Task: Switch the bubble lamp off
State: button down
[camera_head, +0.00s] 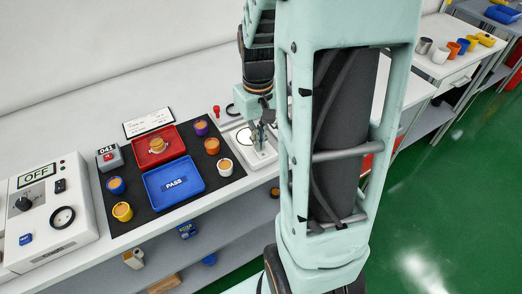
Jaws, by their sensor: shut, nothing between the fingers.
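No part in view is clearly marked as the bubble lamp. A white unit (236,137) with a grey panel stands on the bench at the right end of the black mat. My gripper (261,136) points down over this unit, shut and empty. Whether its fingertips touch the unit I cannot tell. My arm hides the unit's right side. At the far left is a white control box (75,237) with a black knob (23,203), a dark switch (60,185), a round dial (62,217) and a display (37,174) reading OFF.
A black mat (143,217) holds a red tray (171,133), a blue PASS tray (158,203), several small pots and a grey counter (109,158). A red-topped piece (216,111) stands behind the mat's right end. My arm blocks the middle. Pots stand on the right bench (454,62).

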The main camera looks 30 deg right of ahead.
jog(key=shift+f, duration=0.2)
jog(key=shift+r+p, duration=2.8)
jog(key=shift+r, duration=0.8)
jog(key=shift+f, duration=0.1)
